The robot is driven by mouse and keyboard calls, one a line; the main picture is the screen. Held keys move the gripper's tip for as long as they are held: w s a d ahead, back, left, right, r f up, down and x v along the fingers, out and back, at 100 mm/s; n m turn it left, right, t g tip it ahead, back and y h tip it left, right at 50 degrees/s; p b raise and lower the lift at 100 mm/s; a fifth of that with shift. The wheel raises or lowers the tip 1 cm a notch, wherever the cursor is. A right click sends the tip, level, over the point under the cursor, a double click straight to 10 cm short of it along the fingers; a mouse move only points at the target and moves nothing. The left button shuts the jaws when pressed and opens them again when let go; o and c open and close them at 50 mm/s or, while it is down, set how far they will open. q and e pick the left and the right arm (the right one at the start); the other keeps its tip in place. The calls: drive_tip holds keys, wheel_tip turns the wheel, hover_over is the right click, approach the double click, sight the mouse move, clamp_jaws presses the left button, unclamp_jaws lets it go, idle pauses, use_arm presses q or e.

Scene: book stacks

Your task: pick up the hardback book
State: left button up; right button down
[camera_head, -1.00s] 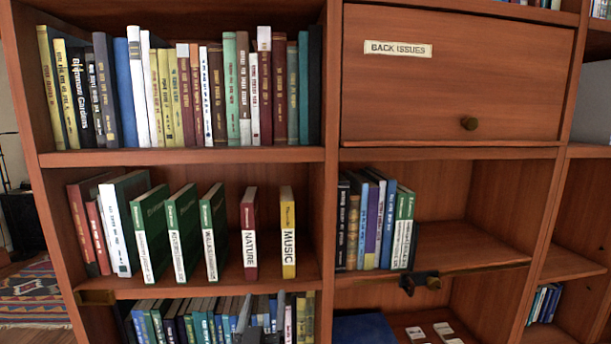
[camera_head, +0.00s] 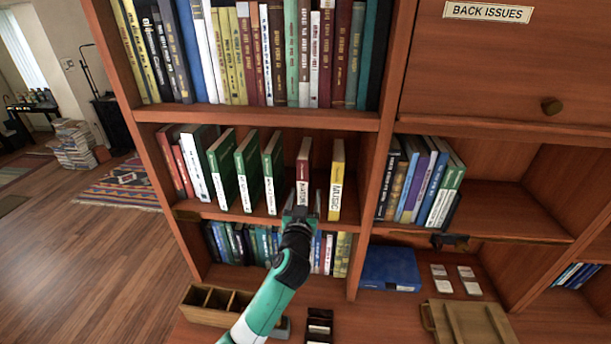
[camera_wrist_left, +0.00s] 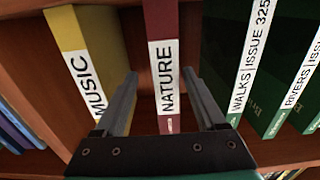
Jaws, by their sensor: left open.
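A dark red hardback marked NATURE (camera_head: 303,172) stands upright on the middle shelf, between a yellow MUSIC book (camera_head: 336,180) and several green volumes (camera_head: 272,170). My left gripper (camera_head: 303,198) is open in front of its lower spine. In the left wrist view the open left gripper (camera_wrist_left: 160,75) has one finger on each side of the NATURE spine (camera_wrist_left: 166,55), with gaps visible. MUSIC (camera_wrist_left: 85,60) is beyond the left finger and a green WALKS book (camera_wrist_left: 238,60) beyond the right one. My right gripper is not in view.
The shelf board (camera_head: 245,217) runs just below the books. More books fill the shelves above and below. A wooden divided box (camera_head: 205,303), a blue box (camera_head: 390,268) and a wooden case (camera_head: 470,322) rest lower down. White cards (camera_head: 440,278) lie beside the blue box.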

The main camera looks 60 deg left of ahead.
use_arm(q)
drive_tip(key=shift+s+p+x, duration=0.15)
drive_tip(key=shift+x, duration=1.25)
drive_tip(key=shift+s+p+x, duration=0.15)
drive_tip(key=shift+x, duration=1.2)
drive_tip(key=shift+a, duration=0.2)
drive_tip(key=c, duration=1.1)
clamp_jaws()
